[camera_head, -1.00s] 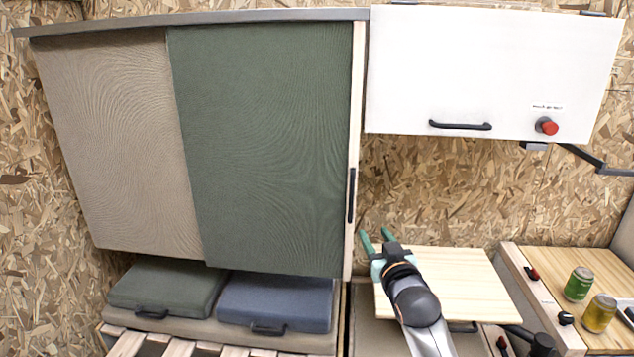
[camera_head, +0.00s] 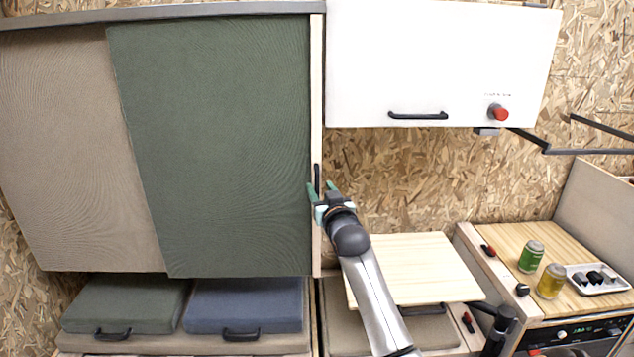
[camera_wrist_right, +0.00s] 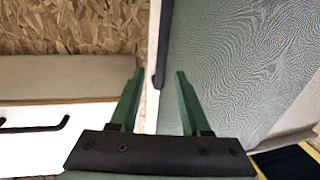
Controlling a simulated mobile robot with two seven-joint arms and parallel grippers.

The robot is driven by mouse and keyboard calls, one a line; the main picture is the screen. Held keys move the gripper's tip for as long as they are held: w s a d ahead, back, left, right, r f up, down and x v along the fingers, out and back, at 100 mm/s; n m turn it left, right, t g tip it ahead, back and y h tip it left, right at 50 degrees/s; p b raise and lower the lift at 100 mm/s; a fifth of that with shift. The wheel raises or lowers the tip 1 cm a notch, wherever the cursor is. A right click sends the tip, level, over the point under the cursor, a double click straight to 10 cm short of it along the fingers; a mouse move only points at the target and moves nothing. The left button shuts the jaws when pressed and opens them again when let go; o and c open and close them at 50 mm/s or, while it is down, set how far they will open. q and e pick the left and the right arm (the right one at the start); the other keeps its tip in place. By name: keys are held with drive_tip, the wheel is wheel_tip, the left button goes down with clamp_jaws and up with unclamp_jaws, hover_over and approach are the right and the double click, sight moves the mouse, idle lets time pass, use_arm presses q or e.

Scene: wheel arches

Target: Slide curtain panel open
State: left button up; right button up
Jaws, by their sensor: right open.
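A dark green curtain panel (camera_head: 215,150) hangs in front of a beige panel (camera_head: 70,150) under a grey top rail (camera_head: 160,10). A black vertical handle (camera_head: 317,175) sits on the pale wooden strip (camera_head: 317,100) at the green panel's right edge. My right gripper (camera_head: 320,186) is open, its green fingers on either side of the handle's lower part. In the right wrist view, the open fingers (camera_wrist_right: 160,75) point at the strip, with the handle's dark end (camera_wrist_right: 158,78) between them and the green panel (camera_wrist_right: 240,50) at right. Contact cannot be told. My left gripper is out of view.
A white cabinet door (camera_head: 440,60) with a black handle and red knob is at upper right. A wooden board (camera_head: 420,270) lies below my right arm. Green and blue cushions (camera_head: 245,305) are below the panels. Cans and a tray (camera_head: 600,280) stand at right.

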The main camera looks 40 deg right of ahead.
sight(318, 184)
drive_tip(key=shift+x, duration=1.95)
drive_tip(key=shift+c, duration=0.3)
clamp_jaws()
